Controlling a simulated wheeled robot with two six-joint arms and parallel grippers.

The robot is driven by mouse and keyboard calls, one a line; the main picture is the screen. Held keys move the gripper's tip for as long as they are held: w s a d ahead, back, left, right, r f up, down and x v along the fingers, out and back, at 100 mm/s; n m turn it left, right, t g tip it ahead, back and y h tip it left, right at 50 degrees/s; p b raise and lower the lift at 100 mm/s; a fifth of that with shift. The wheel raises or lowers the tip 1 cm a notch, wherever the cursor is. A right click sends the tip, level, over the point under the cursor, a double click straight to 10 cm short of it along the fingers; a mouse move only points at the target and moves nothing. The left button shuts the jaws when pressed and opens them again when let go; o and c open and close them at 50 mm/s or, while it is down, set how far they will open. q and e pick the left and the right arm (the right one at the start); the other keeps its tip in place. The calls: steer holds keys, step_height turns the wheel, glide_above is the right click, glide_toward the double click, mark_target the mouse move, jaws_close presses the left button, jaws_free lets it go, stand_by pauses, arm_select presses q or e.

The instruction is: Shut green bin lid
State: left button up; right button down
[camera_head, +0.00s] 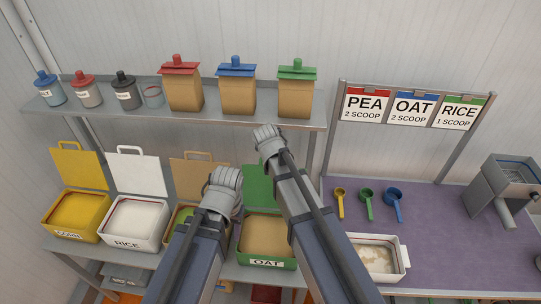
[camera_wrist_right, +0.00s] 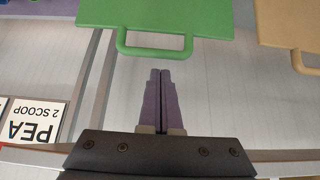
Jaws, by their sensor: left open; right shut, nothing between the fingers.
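The green bin (camera_head: 267,263), labelled OAT, stands on the lower shelf with tan contents showing. Its green lid (camera_head: 257,187) stands raised at the back, partly hidden by my right arm. In the right wrist view the lid (camera_wrist_right: 155,15) and its loop handle (camera_wrist_right: 155,48) are at the top. My right gripper (camera_wrist_right: 160,75) is shut and empty, its tips pointing toward the handle with a gap between them in the picture. In the head view my right gripper (camera_head: 268,136) is above the lid. My left gripper (camera_head: 225,180) is open, left of the green lid; its fingers are hard to make out.
Yellow (camera_head: 75,227) and white (camera_head: 136,233) bins with raised lids stand to the left. A tan lid (camera_head: 191,163) rises beside the green one. An upper shelf (camera_head: 170,115) carries canisters. A purple table (camera_head: 425,225) with scoops and a tray is right.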

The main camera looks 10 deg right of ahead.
steer(key=b+x, duration=0.2)
steer(key=x, duration=0.2)
steer(key=shift+w+f+b, duration=0.2)
steer(key=shift+f+b, duration=0.1)
steer(key=shift+b, duration=0.1)
steer(key=shift+s, duration=0.1)
